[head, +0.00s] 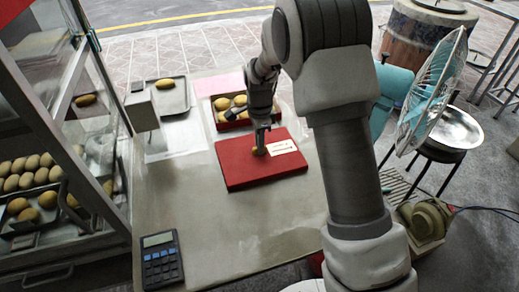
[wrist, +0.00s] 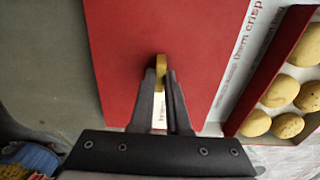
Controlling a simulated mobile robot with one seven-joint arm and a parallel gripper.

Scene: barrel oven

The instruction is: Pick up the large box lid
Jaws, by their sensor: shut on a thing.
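The large box lid (head: 235,172) is a flat red panel with a white printed label and a small gold handle in its middle. In the wrist view the red lid (wrist: 120,45) fills the middle. My gripper (head: 261,142) comes down on it from above. In the wrist view my gripper's fingertips (wrist: 161,78) are shut on the gold handle (wrist: 160,66). The fingers partly hide the label. The lid looks level, at or close above the counter; I cannot tell whether it touches.
An open red box (head: 234,121) of buns stands just behind the lid. A tray (head: 171,98) with one bun and a grey dispenser (head: 141,110) are at the back left. A glass cabinet stands left. A calculator (head: 161,259) lies at the front of the counter (head: 215,235), which has clear room.

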